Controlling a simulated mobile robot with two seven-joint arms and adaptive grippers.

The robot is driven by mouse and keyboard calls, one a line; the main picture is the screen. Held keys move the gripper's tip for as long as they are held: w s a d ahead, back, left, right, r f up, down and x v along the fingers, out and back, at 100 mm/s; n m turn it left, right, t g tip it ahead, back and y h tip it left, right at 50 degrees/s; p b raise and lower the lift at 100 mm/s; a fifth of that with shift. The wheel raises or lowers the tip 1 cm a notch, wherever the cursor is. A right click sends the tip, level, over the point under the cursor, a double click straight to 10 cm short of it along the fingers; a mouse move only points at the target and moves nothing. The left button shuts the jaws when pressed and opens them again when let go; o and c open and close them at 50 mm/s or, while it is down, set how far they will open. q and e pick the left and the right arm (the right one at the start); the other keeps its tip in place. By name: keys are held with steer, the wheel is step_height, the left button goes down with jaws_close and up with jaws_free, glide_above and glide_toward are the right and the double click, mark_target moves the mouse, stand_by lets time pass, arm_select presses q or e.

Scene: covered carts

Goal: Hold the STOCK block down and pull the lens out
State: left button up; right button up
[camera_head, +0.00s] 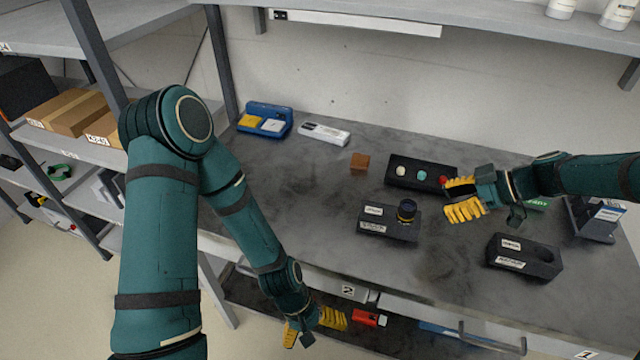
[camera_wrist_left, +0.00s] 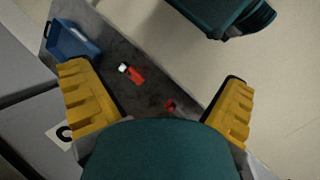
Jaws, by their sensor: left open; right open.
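A dark block with white labels (camera_head: 372,226), too blurred to read surely, sits in the middle of the table. A black lens (camera_head: 406,211) with a yellowish ring stands upright in its right end. A similar dark block (camera_head: 510,264) with an empty-looking recess lies to the right. My right gripper (camera_head: 462,199) is open and empty, above the table to the right of the lens and apart from it. My left gripper (camera_head: 314,326) is open and empty, low in front of the table's front edge; its yellow fingers also show in the left wrist view (camera_wrist_left: 160,105).
A dark tray with round coloured pieces (camera_head: 400,183) lies behind the lens block, partly hidden by my right gripper. A brown cube (camera_head: 360,162) and a blue holder (camera_head: 262,133) stand farther back. A lower surface holds a red item (camera_head: 366,318). The table left of the lens block is clear.

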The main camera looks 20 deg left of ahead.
arm_select(q)
steer(key=w+d+r+n+g+h, duration=0.2)
steer(key=r+n+h, duration=0.3)
steer(key=r, duration=0.3)
steer(key=w+d+r+n+g+h, duration=0.2)
steer(key=r+n+h, duration=0.35)
steer(key=r, duration=0.25)
steer(key=w+a+r+t, duration=0.1)
steer(key=w+a, duration=0.1)
steer(key=w, duration=0.3)
steer(key=w+a+r+n+t, duration=0.1)
steer(key=w+a, duration=0.2)
steer(key=w, duration=0.1)
steer(key=w+a+r+n+t, duration=0.1)
steer(key=w+a+t, duration=0.1)
steer(key=w, duration=0.3)
steer(key=shift+w+a, duration=0.15)
steer(key=shift+w, duration=0.2)
steer(key=t+y, duration=0.2)
glide_toward(364, 209)
steer(key=a, duration=0.2)
steer(key=shift+a+r+n, duration=0.25)
steer(key=shift+r+n, duration=0.1)
steer(key=shift+r, duration=0.05)
steer(key=shift+w, duration=0.15)
steer(key=x, duration=1.3)
steer(key=shift+d, duration=0.3)
